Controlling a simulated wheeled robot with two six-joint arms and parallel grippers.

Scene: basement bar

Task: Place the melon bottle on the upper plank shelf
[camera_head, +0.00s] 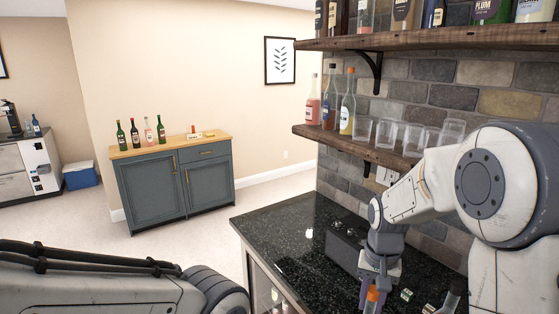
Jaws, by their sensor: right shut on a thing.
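My right gripper (378,280) points down over the black counter, shut on an orange-capped bottle (373,295). Only the cap and neck of this bottle show; its body is cut off by the bottom edge and no label can be read, so I cannot tell if it is the melon bottle. The upper plank shelf (430,40) is dark wood at the top right, well above the gripper, with several bottles on it; one label reads PLUM (487,10). My left arm crosses the lower left, and its gripper is out of view.
The lower plank shelf (345,146) holds several bottles and clear glasses (386,135). A metal bracket (373,70) hangs under the upper shelf. A dark box (347,232), small items and another bottle (451,299) are on the counter (290,225). A blue cabinet (178,185) stands farther left.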

